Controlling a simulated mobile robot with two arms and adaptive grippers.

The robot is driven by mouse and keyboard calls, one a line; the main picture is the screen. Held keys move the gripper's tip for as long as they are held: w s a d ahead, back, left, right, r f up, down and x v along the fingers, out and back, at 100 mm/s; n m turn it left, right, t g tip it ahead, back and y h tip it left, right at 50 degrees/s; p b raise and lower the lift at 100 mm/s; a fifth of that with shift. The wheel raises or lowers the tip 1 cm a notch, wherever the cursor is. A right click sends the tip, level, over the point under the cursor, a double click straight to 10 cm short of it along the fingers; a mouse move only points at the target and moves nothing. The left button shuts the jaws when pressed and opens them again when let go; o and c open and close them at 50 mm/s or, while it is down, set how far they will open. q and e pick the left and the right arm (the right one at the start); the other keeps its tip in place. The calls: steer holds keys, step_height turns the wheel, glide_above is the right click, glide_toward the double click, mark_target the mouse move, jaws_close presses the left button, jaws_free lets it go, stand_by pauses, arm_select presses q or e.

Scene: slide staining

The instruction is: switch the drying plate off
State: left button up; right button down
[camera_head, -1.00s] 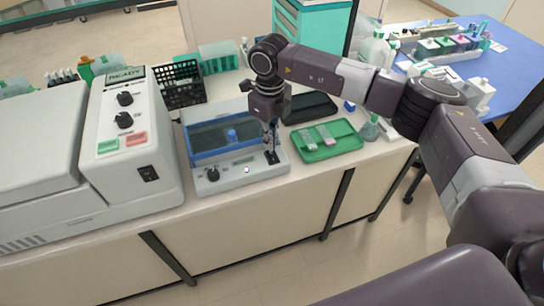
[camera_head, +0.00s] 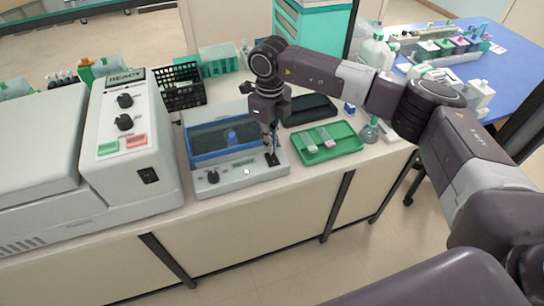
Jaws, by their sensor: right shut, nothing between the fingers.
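The drying plate appears to be the low white bench unit (camera_head: 236,178) with a blue-rimmed well and a clear cover. Its front panel has a black knob (camera_head: 213,176), a small display (camera_head: 243,161), a small pale green light (camera_head: 246,171) and a dark switch (camera_head: 273,160) at the right end. My right gripper (camera_head: 270,151) points down, shut and empty, just above this switch. I cannot tell whether the fingertips touch the switch. The gripper covers part of the well's right side. My left gripper is not in view.
A large white machine (camera_head: 125,150) reading READY stands close on the left. A green tray (camera_head: 345,150) with slides lies to the right, with a flask (camera_head: 370,132) beside it. A black rack (camera_head: 180,85) and a dark flat plate (camera_head: 312,110) are behind.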

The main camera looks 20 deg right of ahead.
steer(key=shift+f+b, duration=0.85)
steer(key=shift+f, duration=0.25)
stand_by(0.6)
steer(key=shift+r, duration=0.1)
steer(key=shift+r+p, duration=1.75)
steer(key=shift+r, duration=1.7)
